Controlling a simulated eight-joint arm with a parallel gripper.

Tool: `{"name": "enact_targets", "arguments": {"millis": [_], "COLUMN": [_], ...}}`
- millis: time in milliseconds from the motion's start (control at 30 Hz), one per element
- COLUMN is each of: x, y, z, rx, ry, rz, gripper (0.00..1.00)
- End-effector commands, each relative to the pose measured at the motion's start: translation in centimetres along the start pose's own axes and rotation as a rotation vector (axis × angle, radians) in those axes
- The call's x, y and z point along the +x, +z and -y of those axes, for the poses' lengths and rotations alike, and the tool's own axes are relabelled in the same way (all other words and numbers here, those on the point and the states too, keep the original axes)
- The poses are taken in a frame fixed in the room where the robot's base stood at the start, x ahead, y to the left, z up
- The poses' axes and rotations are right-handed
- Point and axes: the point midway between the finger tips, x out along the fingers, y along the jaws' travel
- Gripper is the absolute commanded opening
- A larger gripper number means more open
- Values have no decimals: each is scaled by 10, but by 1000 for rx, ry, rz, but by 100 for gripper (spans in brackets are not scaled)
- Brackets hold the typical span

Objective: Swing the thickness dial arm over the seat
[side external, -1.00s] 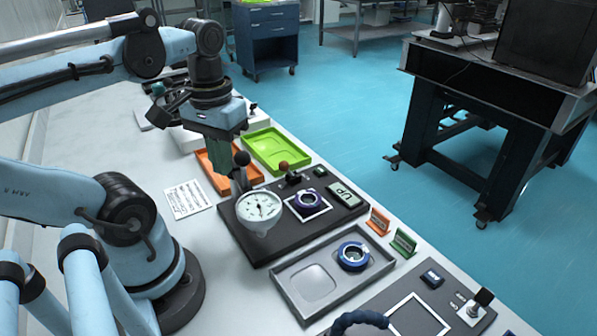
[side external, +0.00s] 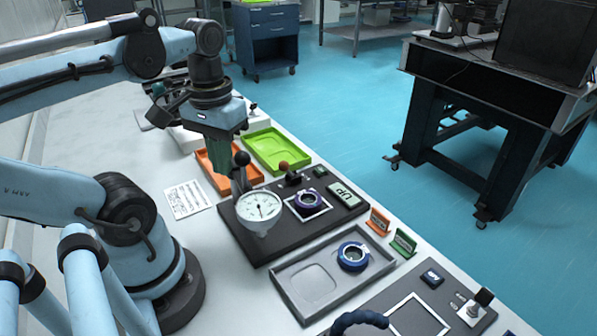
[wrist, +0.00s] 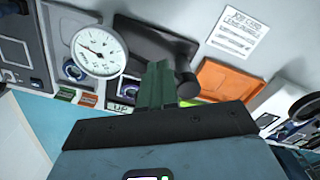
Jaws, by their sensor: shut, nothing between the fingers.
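The thickness dial (side external: 259,207) is a white round gauge at the left front of a dark base plate (side external: 263,248). It also shows in the wrist view (wrist: 98,50). A black ball knob (side external: 241,158) stands up behind the dial on a short post. The seat, a light square holding a purple ring (side external: 308,199), lies right of the dial, and the dial is not over it. My gripper (side external: 221,168) has green fingers, shut and empty, just left of the knob. In the wrist view the fingers (wrist: 158,84) are beside the knob (wrist: 187,84); contact cannot be told.
An orange tray (side external: 206,170) and a green tray (side external: 277,168) lie behind the plate. A grey tray (side external: 278,279) with a blue ring (side external: 353,256) is in front. Small orange (side external: 380,221) and green (side external: 404,242) signs stand at right. A job card (side external: 187,199) lies left.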

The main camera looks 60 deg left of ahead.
Motion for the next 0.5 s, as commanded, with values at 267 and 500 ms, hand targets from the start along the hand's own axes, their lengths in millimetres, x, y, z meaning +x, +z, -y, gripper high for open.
{"name": "enact_targets", "arguments": {"millis": [267,500], "x": [0,0], "y": [-8,-16], "z": [-3,-6], "rx": [1,1], "ry": [0,0], "rz": [0,-1], "gripper": [0,0]}}
